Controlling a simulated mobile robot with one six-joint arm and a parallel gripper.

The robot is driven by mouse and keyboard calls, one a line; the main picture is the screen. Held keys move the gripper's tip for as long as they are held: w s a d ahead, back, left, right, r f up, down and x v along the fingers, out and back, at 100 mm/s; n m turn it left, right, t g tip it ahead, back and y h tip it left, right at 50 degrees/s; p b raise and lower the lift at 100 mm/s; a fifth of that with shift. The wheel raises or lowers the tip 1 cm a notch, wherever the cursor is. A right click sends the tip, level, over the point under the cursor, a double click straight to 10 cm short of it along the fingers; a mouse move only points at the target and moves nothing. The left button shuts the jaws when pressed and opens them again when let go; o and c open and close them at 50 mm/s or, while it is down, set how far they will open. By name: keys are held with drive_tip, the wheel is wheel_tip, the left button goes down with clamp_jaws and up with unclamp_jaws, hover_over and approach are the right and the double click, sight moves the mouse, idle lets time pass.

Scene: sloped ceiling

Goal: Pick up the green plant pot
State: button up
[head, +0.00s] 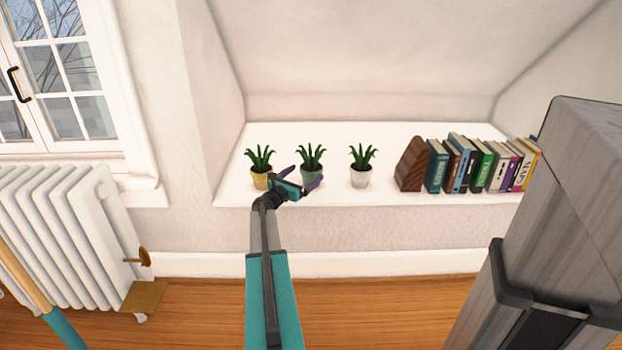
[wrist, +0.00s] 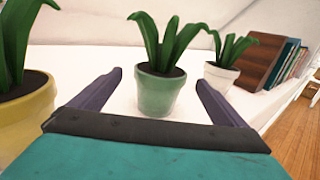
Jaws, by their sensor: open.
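The green plant pot (wrist: 159,95) holds a spiky green plant and stands upright on the white ledge. In the head view the green pot (head: 312,171) is the middle of three pots, partly hidden by my gripper (head: 304,177). In the wrist view my gripper (wrist: 159,92) is open, with one finger on each side of the green pot in the picture. Gaps show between both fingers and the pot, and the gripper looks empty. I cannot tell exactly how far the fingertips reach along the pot.
A yellow pot (head: 261,180) stands close on the left and a white pot (head: 360,177) on the right, both with plants. A wooden bookend (head: 410,165) and a row of books (head: 480,167) are farther right. The sloped ceiling (head: 370,50) rises behind the ledge (head: 240,190).

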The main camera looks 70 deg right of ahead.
sight(310, 161)
drive_tip(key=shift+b+x, duration=0.45)
drive_tip(key=shift+x, duration=1.3)
drive_tip(key=shift+r, duration=0.1)
drive_tip(key=c, duration=1.7)
drive_tip(key=shift+o, duration=0.2)
drive_tip(key=shift+r, duration=0.1)
drive_tip(key=shift+r+p, duration=0.55)
drive_tip(key=shift+r, duration=0.3)
wheel_tip(310, 161, up, 2)
drive_tip(key=shift+r+p, duration=0.1)
drive_tip(key=shift+p, duration=0.45)
drive_tip(key=w+p+v, duration=0.3)
drive_tip(key=v, duration=1.2)
drive_tip(key=shift+w+r, duration=0.35)
drive_tip(key=shift+r, duration=0.1)
drive_tip(key=shift+d, duration=0.1)
